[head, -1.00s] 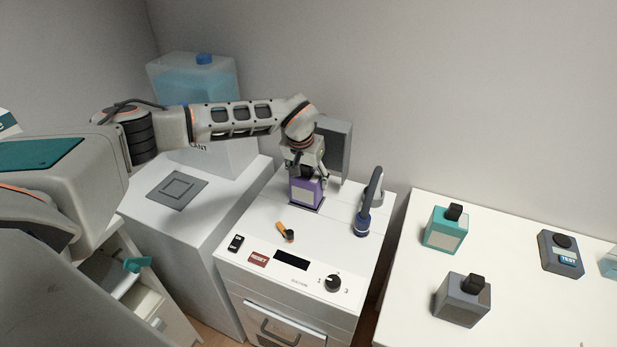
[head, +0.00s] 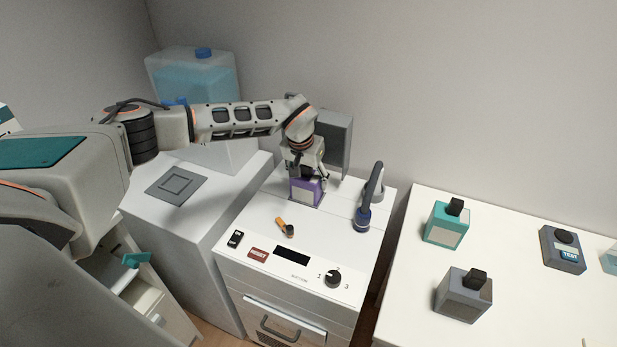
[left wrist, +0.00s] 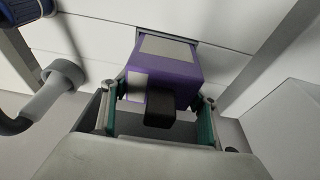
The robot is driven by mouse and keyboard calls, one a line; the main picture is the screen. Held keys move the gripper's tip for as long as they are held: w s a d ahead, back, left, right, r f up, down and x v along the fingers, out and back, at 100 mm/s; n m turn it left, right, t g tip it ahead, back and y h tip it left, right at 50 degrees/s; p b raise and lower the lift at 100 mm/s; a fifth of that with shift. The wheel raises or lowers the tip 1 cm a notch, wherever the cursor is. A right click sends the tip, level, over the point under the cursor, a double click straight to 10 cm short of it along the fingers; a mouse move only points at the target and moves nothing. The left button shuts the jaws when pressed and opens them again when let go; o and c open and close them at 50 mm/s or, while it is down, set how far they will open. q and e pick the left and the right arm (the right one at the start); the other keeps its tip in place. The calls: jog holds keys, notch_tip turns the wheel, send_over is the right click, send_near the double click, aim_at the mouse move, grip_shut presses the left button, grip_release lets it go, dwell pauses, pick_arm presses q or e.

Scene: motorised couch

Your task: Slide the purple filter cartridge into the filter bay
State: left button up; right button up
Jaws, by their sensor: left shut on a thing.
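The purple filter cartridge (head: 306,191) stands upright at the back of the white cabinet top, with a pale label on its front. Its lower end is in the dark-edged opening of the filter bay (head: 321,201). How deep it sits is hard to tell. My left gripper (head: 304,173) is above it, shut on its black handle. In the left wrist view the cartridge (left wrist: 165,72) and its black handle (left wrist: 160,108) lie between the two fingers, and the bay edge (left wrist: 166,33) shows beyond. My right gripper is not in view.
A hose with a blue nozzle (head: 363,215) stands right of the bay. An orange lever (head: 284,227) and a dial (head: 333,279) are toward the front. A teal cartridge (head: 446,226) and a grey cartridge (head: 463,297) stand on the right table. A grey panel (head: 335,140) rises behind.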

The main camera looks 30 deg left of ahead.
aim_at(305, 170)
pick_arm(q)
jog(key=shift+f+b, duration=0.8)
jog(key=shift+f, duration=0.9)
jog(key=o, duration=1.5)
jog(key=shift+c, duration=0.2)
jog(key=v, duration=1.2)
